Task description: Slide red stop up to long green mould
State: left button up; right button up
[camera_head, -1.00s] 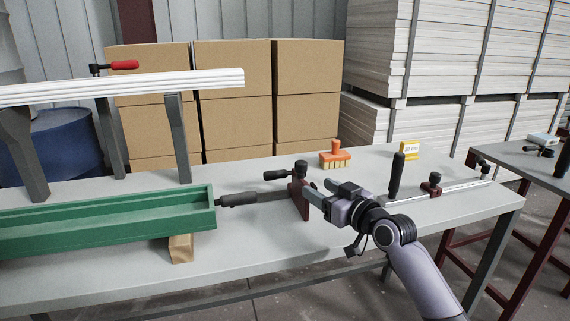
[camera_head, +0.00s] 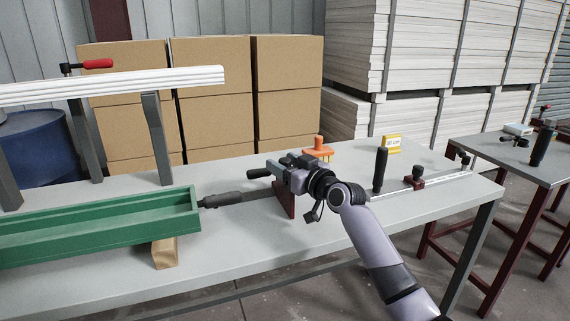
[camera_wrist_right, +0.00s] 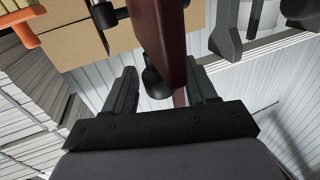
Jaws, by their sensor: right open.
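The long green mould (camera_head: 110,228) lies on the left of the table, its right end facing the stop. The dark red stop (camera_head: 286,202) stands upright on a metal bar, to the right of the mould and apart from it. My right gripper (camera_head: 280,173) is at the upper part of the stop and partly hides it. In the right wrist view the open fingers (camera_wrist_right: 165,82) lie on either side of the red stop (camera_wrist_right: 160,35), with a gap visible at each side. My left gripper is not in view.
A black handle (camera_head: 222,200) lies between mould and stop. A wood block (camera_head: 164,252) is under the mould. Another clamp (camera_head: 417,180) lies at right. A white board (camera_head: 110,86) is raised at left.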

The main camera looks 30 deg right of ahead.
grip_shut()
jog(key=shift+w+a+r+p, duration=0.1)
jog(key=shift+a+p, duration=0.2)
jog(key=shift+a, duration=0.05)
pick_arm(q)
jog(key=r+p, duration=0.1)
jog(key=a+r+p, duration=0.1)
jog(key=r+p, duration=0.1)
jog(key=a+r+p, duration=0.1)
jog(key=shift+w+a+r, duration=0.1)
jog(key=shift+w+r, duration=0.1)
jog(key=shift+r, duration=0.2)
pick_arm(e)
jog(key=w+a, duration=0.2)
jog(key=a, duration=0.8)
jog(key=shift+w, duration=0.25)
jog(key=shift+a, duration=0.15)
grip_release()
